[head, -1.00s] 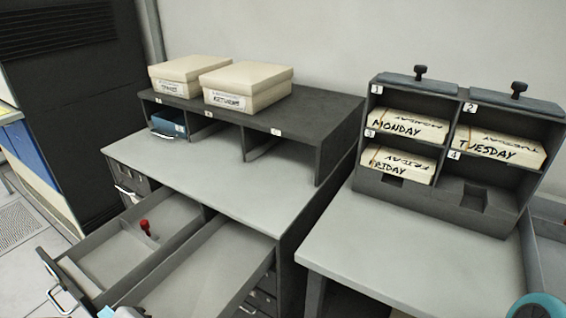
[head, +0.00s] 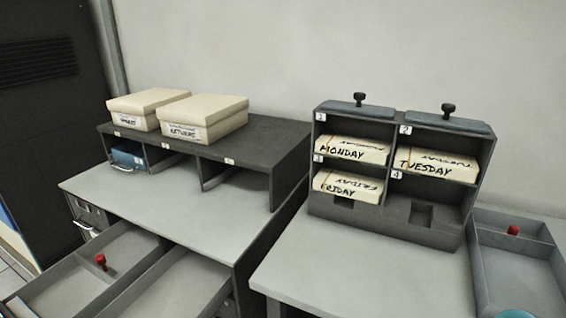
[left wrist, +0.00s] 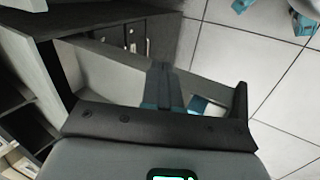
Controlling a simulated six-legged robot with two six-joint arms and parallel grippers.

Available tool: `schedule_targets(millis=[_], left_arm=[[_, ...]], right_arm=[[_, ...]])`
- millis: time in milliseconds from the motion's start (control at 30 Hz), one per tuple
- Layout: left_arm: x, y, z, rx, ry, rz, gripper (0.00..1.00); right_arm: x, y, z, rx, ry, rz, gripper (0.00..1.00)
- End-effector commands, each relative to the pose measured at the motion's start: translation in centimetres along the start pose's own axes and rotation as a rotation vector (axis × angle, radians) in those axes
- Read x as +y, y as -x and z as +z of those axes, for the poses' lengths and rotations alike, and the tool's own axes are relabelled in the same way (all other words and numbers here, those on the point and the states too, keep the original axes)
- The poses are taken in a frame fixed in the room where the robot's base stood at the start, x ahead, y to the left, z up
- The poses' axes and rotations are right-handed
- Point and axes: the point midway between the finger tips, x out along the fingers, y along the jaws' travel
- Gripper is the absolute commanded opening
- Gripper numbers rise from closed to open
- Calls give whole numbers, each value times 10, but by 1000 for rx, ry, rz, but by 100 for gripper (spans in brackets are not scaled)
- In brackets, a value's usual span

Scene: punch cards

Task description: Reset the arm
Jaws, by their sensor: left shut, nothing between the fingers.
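My left gripper (left wrist: 164,88) shows in the left wrist view, its dark fingers together and empty. It is above the tiled floor and an open grey drawer, touching nothing that I can make out. The head view shows neither gripper. A small teal part at its bottom right edge may be mine. My right gripper is not in view.
In the head view, two open drawers (head: 60,285) jut from the left desk (head: 150,205). Two cream boxes (head: 205,118) sit on its shelf. A card rack (head: 385,225) holds Monday, Tuesday and Friday card stacks (head: 350,150). Another open tray (head: 515,270) is at right.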

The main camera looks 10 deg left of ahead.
Motion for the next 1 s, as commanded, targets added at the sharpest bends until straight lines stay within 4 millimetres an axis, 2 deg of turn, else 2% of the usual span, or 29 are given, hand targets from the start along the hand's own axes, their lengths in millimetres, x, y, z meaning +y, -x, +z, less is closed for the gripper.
schedule_targets(millis=[267,467,567,733,900,1000], left_arm=[[7,-44,4,-69,-151,-54,0],[4,-97,21,-151,-324,-100,0],[-7,-131,39,-211,-440,-126,0],[-39,-184,82,-321,-646,-154,0],[-72,-213,118,-400,-794,-161,0],[-84,-220,130,-424,-840,-160,0]], right_arm=[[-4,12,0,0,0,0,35],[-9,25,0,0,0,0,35],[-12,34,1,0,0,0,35],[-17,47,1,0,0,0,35],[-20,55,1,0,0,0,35],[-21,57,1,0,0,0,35]])
